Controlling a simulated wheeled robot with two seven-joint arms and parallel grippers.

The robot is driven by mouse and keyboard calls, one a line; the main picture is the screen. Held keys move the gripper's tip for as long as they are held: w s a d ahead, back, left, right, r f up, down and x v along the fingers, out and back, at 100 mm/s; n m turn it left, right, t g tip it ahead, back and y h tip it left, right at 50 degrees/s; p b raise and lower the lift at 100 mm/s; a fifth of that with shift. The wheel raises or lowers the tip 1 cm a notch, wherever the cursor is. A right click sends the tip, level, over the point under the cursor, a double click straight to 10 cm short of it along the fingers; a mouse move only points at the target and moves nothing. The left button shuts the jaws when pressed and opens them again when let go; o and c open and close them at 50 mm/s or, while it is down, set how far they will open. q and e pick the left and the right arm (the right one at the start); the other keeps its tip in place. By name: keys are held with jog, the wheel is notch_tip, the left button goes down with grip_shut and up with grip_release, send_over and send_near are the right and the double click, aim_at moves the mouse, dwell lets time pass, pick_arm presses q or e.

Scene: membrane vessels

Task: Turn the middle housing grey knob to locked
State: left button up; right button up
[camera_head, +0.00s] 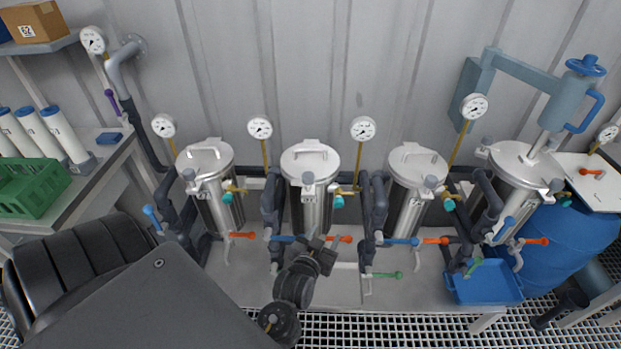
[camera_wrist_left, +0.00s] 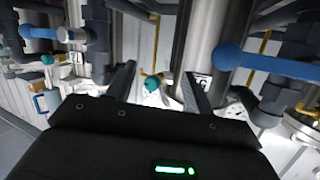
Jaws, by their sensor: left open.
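Steel housings stand in a row along the wall in the head view. The second from the left (camera_head: 316,208) has a small grey knob (camera_head: 308,178) at the front of its lid rim; its turn position is too small to tell. My left gripper (camera_head: 326,247) is open and empty, low in front of this housing, below the knob and apart from it. In the left wrist view, the gripper (camera_wrist_left: 158,78) has its fingers apart, with a teal cap (camera_wrist_left: 152,85) showing between them and a steel cylinder (camera_wrist_left: 200,38) beyond. I cannot pick out the grey knob there. My right gripper is not in view.
Dark pipes (camera_head: 269,205) stand between housings. A blue tray (camera_head: 485,284) lies at right, a green crate (camera_head: 30,188) at left.

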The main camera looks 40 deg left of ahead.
aim_at(310, 172)
pick_arm(q)
jog(key=s+a+r+n+t+y, duration=0.1)
jog(key=s+a+r+n+y, duration=0.15)
jog(key=r, duration=0.45)
jog(key=s+a+r+n+t+y, duration=0.1)
jog(key=a+r, duration=0.2)
jog(key=r, duration=0.4)
jog(key=shift+m, duration=0.25)
jog(key=b+x, duration=0.4)
jog(key=x, duration=0.5)
jog(key=shift+w, duration=0.35)
jog(key=shift+w+a, duration=0.2)
jog(key=shift+w, duration=0.25)
jog(key=shift+r, duration=0.1)
jog(key=c, duration=1)
jog(key=shift+o, duration=0.2)
